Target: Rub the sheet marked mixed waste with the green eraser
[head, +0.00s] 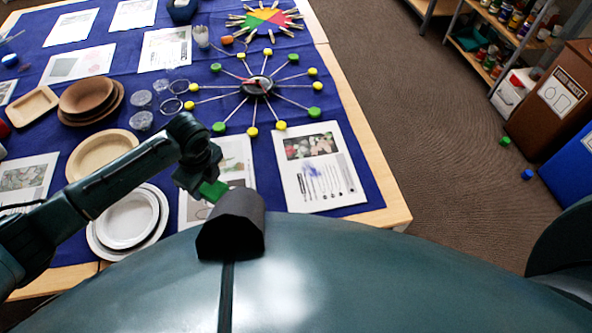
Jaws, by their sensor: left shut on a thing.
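My left gripper (196,182) is shut on the green eraser (213,191), which shows at its tip above the near part of the table. Below and behind it lies a printed sheet (236,156), partly hidden by the gripper and by my own body. To the right of the gripper, a sheet (338,177) with a colour photo and blue scribbled marks lies flat near the table's right corner. The eraser is apart from this sheet. The headings are too small to read, so I cannot tell which sheet is marked mixed waste. My right gripper is not in view.
A clock with yellow and green knobs (257,86) stands just beyond the sheets. White plates (128,219) and wooden plates (91,96) are on the left. Bins (552,95) stand on the floor at right.

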